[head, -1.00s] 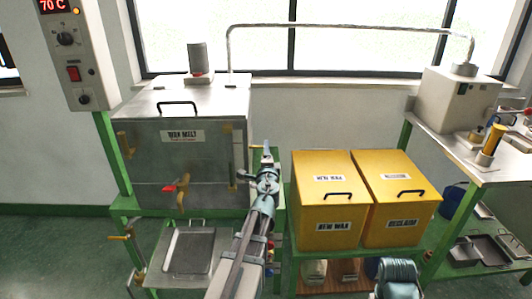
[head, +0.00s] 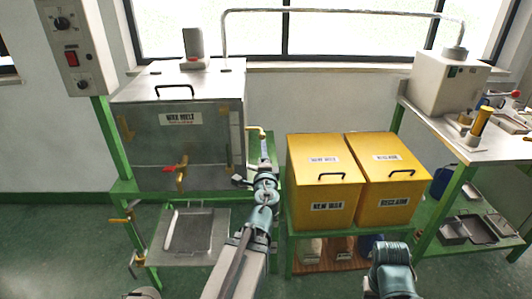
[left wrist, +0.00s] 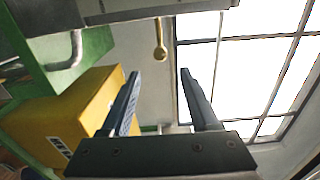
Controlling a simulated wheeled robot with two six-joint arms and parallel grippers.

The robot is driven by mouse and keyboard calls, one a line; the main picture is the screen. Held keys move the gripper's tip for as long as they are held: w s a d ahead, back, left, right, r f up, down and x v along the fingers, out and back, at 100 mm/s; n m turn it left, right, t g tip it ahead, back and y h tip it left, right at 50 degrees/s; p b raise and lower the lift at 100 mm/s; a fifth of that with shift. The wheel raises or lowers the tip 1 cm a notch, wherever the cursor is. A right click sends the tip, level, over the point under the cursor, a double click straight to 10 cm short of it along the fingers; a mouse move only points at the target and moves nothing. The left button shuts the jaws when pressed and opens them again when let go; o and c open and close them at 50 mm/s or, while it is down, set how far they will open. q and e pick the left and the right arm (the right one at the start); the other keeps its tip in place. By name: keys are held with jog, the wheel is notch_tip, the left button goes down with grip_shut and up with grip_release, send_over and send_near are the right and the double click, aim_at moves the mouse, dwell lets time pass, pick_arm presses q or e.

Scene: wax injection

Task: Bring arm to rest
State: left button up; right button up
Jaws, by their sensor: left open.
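My left arm comes in from the bottom of the head view and points away, in front of the gap between the wax melt tank (head: 210,145) and the yellow bins. My left gripper (left wrist: 158,73) is open in the left wrist view, with nothing between its two dark fingers. The yellow bin in the left wrist view (left wrist: 75,110) lies beyond the left finger, and a window (left wrist: 255,75) shows beyond the right finger. Part of my right arm shows at the bottom right of the head view; its gripper is out of view.
Yellow bins marked New Wax (head: 323,190) and Reclaim (head: 395,185) stand on a green frame. A metal tray (head: 188,232) sits below the tank, whose red-handled tap (head: 175,168) sticks out. A side table (head: 485,145) holds a machine (head: 447,85).

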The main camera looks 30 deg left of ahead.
pick_arm(q)
jog(key=shift+d, duration=0.1)
jog(key=s+d+f+n+g+h, duration=0.2)
jog(key=s+d+f+n+g, duration=0.25)
jog(key=d+f, duration=0.35)
jog(key=s+d+f+n+g+h, duration=0.1)
jog(key=s+d+f+n+g, duration=0.3)
jog(key=d+f, duration=0.4)
jog(key=s+d+f+g+h, duration=0.3)
jog(key=s+d, duration=0.2)
jog(key=d, duration=0.2)
jog(key=s+d+f+g+h, duration=0.2)
jog(key=s+d+f+g, duration=0.1)
jog(key=s+d, duration=0.4)
notch_tip(320, 180, up, 17)
jog(key=d+p, duration=0.2)
jog(key=p, duration=1.5)
jog(key=shift+r+g, duration=0.15)
jog(key=shift+g, duration=0.3)
jog(key=shift+m, duration=0.25)
jog(key=shift+c, duration=0.2)
